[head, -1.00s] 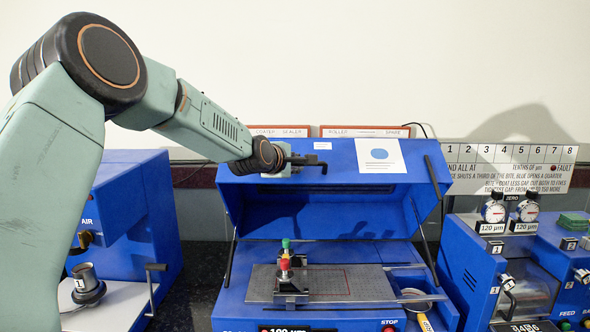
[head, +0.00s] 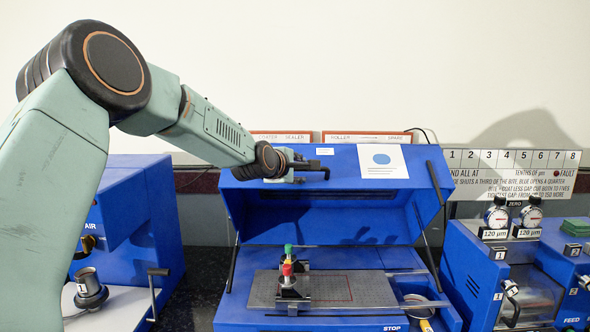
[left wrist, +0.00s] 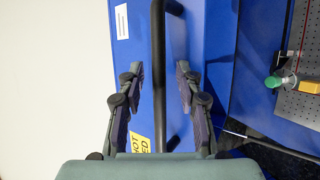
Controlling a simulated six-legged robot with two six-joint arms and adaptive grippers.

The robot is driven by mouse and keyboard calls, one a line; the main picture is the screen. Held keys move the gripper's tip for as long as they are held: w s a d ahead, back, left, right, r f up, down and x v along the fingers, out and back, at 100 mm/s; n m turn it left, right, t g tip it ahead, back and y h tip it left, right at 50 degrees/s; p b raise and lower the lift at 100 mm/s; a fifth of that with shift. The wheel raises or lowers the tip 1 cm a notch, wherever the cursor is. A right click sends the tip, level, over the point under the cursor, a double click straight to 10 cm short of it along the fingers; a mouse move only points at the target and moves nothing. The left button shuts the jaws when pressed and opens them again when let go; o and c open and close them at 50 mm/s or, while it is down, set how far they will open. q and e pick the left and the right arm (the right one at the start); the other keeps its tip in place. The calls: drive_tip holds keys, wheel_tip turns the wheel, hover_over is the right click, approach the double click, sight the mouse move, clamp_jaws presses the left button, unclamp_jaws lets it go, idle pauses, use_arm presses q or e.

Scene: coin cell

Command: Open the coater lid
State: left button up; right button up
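The blue coater (head: 275,322) stands in the middle of the head view. Its lid (head: 250,200) is raised and tilted back, so the perforated plate (head: 345,290) inside lies exposed. A black bar handle (head: 316,166) is fixed on the lid's upper side; it also runs lengthwise through the left wrist view (left wrist: 158,60). My left gripper (head: 288,168) is at the handle's left part. In the left wrist view its fingers (left wrist: 158,85) stand on either side of the bar, with a visible gap on each side. My right gripper is not in view.
Thin struts (head: 430,250) flank the coater's opening. A blue machine with a small cup (head: 88,285) stands at the left. Another with two dials (head: 497,216) stands close at the right. A wall is behind, with a numbered sign (head: 505,170).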

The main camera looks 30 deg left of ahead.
use_arm(q)
drive_tip(key=v, duration=1.2)
drive_tip(key=shift+w, duration=0.1)
idle(0.4)
